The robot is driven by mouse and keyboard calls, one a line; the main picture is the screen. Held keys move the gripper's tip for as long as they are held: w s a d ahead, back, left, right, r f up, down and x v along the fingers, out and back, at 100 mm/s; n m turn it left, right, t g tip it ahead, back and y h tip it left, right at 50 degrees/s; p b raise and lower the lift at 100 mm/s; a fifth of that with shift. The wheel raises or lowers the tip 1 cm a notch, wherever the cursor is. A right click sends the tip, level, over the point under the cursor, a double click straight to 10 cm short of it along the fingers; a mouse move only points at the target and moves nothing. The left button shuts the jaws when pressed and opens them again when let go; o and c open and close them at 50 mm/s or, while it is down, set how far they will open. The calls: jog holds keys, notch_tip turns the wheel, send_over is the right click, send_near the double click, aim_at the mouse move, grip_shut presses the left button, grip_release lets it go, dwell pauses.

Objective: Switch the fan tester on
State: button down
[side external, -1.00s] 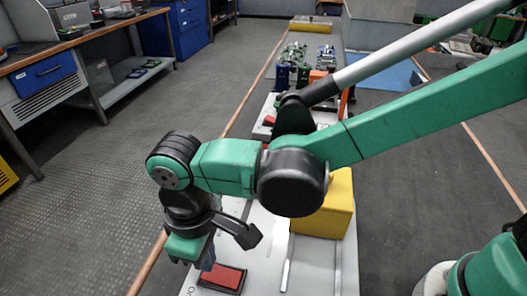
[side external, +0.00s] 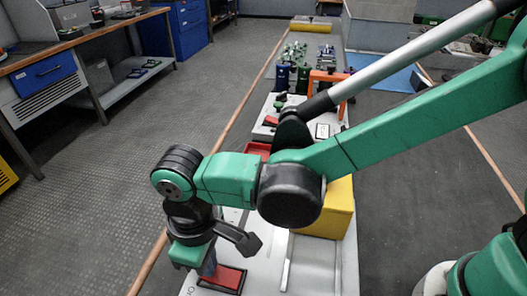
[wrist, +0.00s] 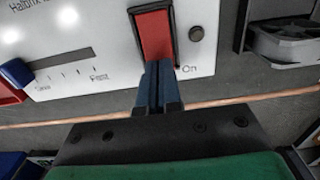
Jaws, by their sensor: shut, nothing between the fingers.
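The fan tester is a white panel (wrist: 100,82) with a large red rocker switch (wrist: 154,35) in a black frame, and the word "On" is printed beside its near end. The switch also shows in the side view (side external: 228,278), right by my fingers. My gripper (wrist: 158,66) is shut and empty. Its blue fingertips are over the near end of the red switch, at the "On" side. The fingers hide that end, so I cannot tell whether they touch it or which way the rocker is tilted.
A slider (wrist: 65,62) marked "Fast" at one end, with a blue knob (wrist: 16,73), is left of the switch. A dark round button (wrist: 196,33) is right of it. A grey fan (wrist: 285,40) stands farther right. A yellow block (side external: 330,215) stands behind my arm.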

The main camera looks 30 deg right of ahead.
jog(key=shift+f, duration=0.5)
jog(key=shift+r, duration=3.55)
jog(key=shift+w+d, duration=0.1)
jog(key=shift+d, duration=0.15)
jog(key=d+r+m+t, duration=0.1)
jog(key=d+m+t, duration=0.1)
jog(key=d, duration=0.6)
jog(key=d+r+m+t, duration=0.1)
jog(key=d+m+t, duration=0.1)
jog(key=d, duration=0.7)
jog(key=d+r+m+t, duration=0.1)
jog(key=d+m, duration=0.3)
jog(key=d, duration=0.4)
jog(key=shift+w+d+m+t, duration=0.3)
jog(key=shift+w+d+t, duration=0.1)
jog(key=shift+t, duration=0.5)
jog(key=shift+s+d+f, duration=0.15)
jog(key=shift+d, duration=0.3)
